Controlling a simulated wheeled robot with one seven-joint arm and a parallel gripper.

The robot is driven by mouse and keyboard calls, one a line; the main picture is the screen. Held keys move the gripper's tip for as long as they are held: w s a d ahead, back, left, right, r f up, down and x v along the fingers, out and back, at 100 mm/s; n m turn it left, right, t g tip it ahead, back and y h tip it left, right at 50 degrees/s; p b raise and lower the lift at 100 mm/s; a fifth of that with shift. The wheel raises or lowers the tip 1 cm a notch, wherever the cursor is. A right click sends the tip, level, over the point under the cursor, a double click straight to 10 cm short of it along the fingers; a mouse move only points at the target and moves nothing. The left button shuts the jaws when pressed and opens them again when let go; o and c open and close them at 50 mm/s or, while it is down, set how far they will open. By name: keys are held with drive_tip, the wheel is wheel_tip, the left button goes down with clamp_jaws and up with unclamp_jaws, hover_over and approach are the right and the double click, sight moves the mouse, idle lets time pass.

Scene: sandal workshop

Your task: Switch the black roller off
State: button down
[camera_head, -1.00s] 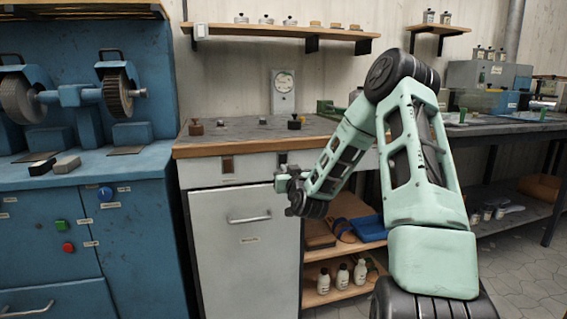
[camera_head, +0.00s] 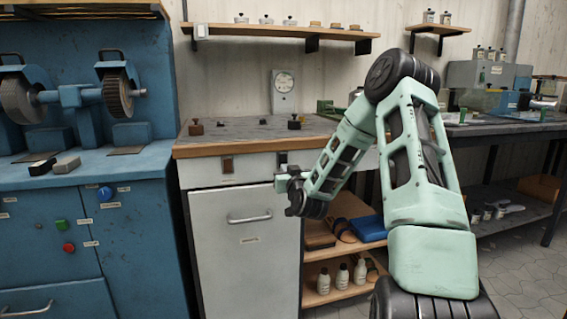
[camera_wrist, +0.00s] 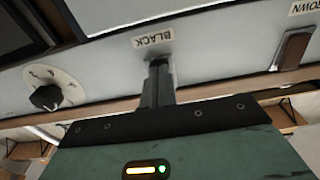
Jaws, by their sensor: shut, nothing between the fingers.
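The black roller (camera_head: 294,122) stands on the wood-edged bench top, a small dark piece near its right end. On the bench front, the BLACK label (camera_wrist: 152,38) shows upside down in the wrist view. My gripper (camera_wrist: 158,68) is shut and empty, with its fingertips just beside that label at the panel. The fingers cover the spot by the label, so the black switch and its position cannot be made out there, nor whether the tips touch it. In the head view my gripper (camera_head: 283,178) is at the bench front, below the black roller.
The brown switch (camera_wrist: 292,50) sits beside the BROWN label (camera_wrist: 308,7). A dial knob (camera_wrist: 46,97) is on the panel's other side. A brown roller (camera_head: 196,128) is on the bench. The blue machine (camera_head: 140,235) stands at left; open shelves (camera_head: 340,283) are under the bench.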

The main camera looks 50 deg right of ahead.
drive_tip(key=shift+w+d, duration=0.15)
drive_tip(key=shift+w, duration=0.05)
drive_tip(key=v, duration=0.8)
drive_tip(key=shift+r+b, duration=0.4)
drive_tip(key=shift+b, duration=0.05)
idle(0.4)
